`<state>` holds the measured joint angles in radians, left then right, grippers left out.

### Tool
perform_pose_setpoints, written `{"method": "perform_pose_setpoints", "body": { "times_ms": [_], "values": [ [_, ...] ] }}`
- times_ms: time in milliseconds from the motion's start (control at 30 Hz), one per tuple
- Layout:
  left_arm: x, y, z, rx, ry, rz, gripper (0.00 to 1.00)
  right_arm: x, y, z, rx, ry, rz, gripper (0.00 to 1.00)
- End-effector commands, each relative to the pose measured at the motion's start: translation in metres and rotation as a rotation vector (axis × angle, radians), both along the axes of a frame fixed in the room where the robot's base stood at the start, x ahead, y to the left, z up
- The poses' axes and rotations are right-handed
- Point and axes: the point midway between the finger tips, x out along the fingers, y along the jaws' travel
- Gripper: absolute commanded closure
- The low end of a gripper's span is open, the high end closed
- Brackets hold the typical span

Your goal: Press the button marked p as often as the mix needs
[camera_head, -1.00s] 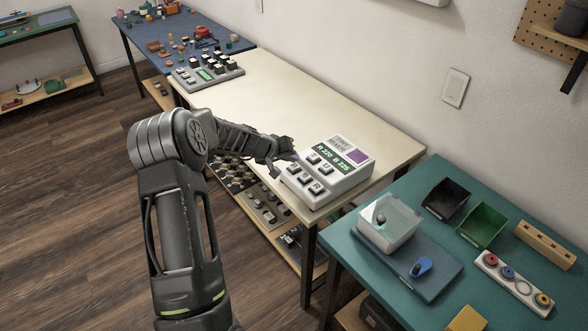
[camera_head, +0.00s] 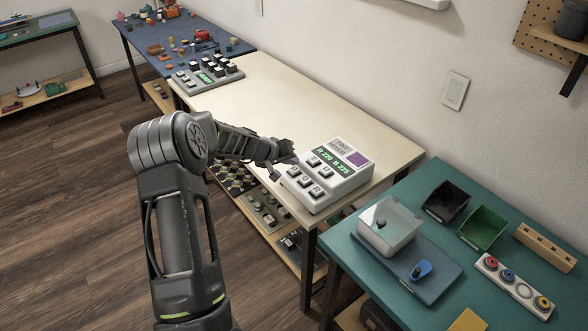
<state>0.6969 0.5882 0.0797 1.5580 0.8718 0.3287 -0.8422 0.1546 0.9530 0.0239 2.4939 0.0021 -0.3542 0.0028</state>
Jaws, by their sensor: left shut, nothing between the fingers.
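The tint mixer (camera_head: 345,183) is a white box with a sloped top near the front right of the cream table. Its green display seems to read R 220 B 225, with a purple swatch (camera_head: 356,159) beside it. Two rows of dark-framed buttons sit below the display; the letters are small, and the front-left button (camera_head: 294,171) seems to be marked P. My left gripper (camera_head: 292,160) is shut and empty. Its tips are at the mixer's left edge, close to that button; I cannot tell whether they touch it. My right gripper is out of view.
A grey keypad device (camera_head: 208,76) stands at the cream table's (camera_head: 290,93) far end. The table between is clear. A teal table (camera_head: 385,269) at the right holds a clear box (camera_head: 388,232), bins and a strip of coloured knobs. A wall rises behind.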

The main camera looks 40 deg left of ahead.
Motion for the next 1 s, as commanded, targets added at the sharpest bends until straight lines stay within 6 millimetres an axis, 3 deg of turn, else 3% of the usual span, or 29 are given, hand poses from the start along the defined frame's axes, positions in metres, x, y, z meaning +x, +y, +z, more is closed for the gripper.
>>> {"method": "perform_pose_setpoints", "body": {
  "times_ms": [1000],
  "values": [
    [0.0000, 0.0000, -0.0040, 0.000, 0.000, 0.000, 1.00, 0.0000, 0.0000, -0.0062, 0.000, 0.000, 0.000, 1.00]
  ]
}}
